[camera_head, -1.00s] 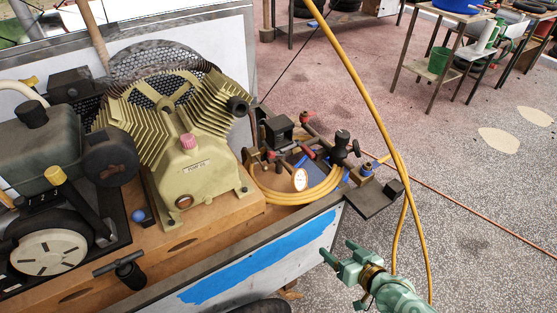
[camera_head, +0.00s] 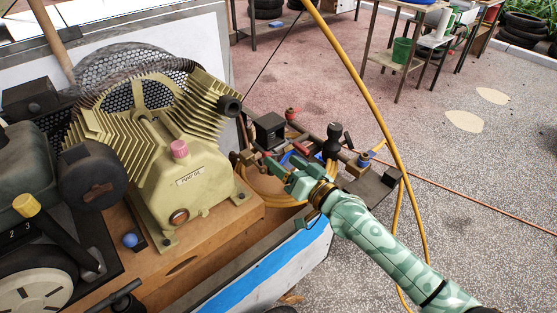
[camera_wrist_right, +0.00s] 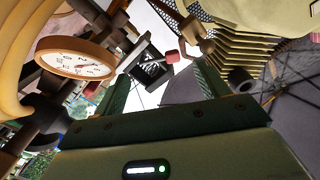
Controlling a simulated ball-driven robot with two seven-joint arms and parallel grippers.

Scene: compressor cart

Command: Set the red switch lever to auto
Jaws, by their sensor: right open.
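A black box (camera_head: 269,128), which looks like the pressure switch, stands on the cart's manifold, right of the compressor pump. Small red parts show around it: a red knob (camera_head: 291,113) behind it and a red handle (camera_head: 300,148) to its right. I cannot tell which is the switch lever, nor its setting. My right gripper (camera_head: 279,170) is open and empty, just in front of the manifold. In the right wrist view, the black box (camera_wrist_right: 150,68) and a red-tipped part (camera_wrist_right: 172,56) appear beyond and between the open fingers (camera_wrist_right: 160,88). My left gripper is not in view.
The cream pump (camera_head: 185,175) stands left of the gripper. A round gauge (camera_wrist_right: 75,60) is close by in the wrist view. A yellow hose (camera_head: 365,95) hangs right of the manifold, and a black valve knob (camera_head: 333,132) stands near the arm. Open floor lies right.

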